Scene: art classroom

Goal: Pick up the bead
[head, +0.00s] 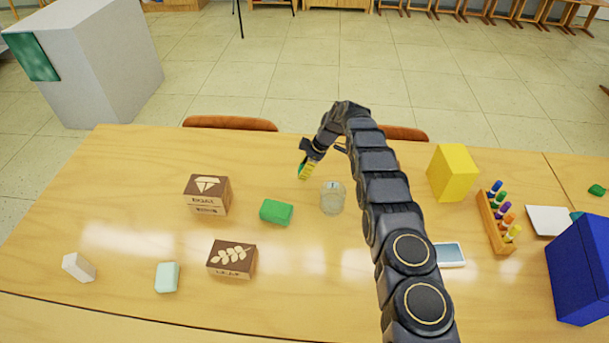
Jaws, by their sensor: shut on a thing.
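My gripper (305,171) is above the table's far half, up and left of the clear glass jar (332,199). It has yellow on its fingers and points down. It is shut on a small green thing at its fingertips, which looks like the bead. The thing is mostly hidden by the fingers, and its shape is too small to tell. I see no other bead lying on the table. A green block (276,211) lies on the table, below and left of my gripper and apart from it.
Two brown picture boxes (207,195) (232,259) and two pale blocks (79,267) (167,277) stand left. A yellow block (453,172), a peg rack (495,223), a phone-like slab (449,254) and a blue box (580,269) stand right. The table (130,200) has free room at far left.

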